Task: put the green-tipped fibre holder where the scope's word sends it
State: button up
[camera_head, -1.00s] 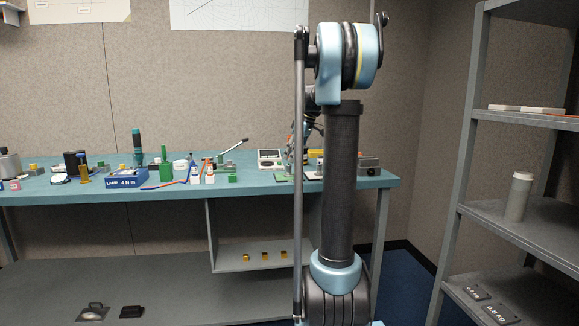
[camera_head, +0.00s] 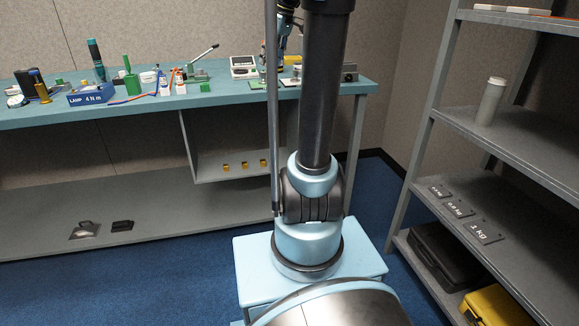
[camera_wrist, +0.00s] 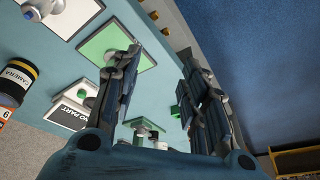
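In the wrist view my gripper (camera_wrist: 160,55) has its two fingers apart, over the blue-green bench, with nothing held between them. A small green piece (camera_wrist: 175,111) shows between the fingers, near the right one; it may be the green-tipped fibre holder, but I cannot tell. A larger green piece (camera_wrist: 144,126) on a pale fixture lies nearer the palm, partly hidden. The scope's screen (camera_wrist: 76,113) reads "NO PART", partly covered by the left finger. In the head view the scope (camera_head: 243,67) stands on the bench, and my arm hides most of my gripper (camera_head: 284,42).
In the head view a lamp box (camera_head: 91,95) and several tools crowd the bench (camera_head: 190,115); grey shelving (camera_head: 540,160) stands right.

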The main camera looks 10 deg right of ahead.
jog(key=s+f+m+h, duration=0.1)
jog(key=s+f+m, duration=0.3)
jog(key=s+f, duration=0.9)
jog(key=s+a+f+m+h, duration=0.1)
jog(key=s+f+m, duration=0.3)
jog(key=s+f, duration=1)
jog(key=s+h, duration=0.1)
jog(key=s, duration=0.4)
jog(key=shift+s+m, duration=0.25)
jog(key=shift+m, duration=0.05)
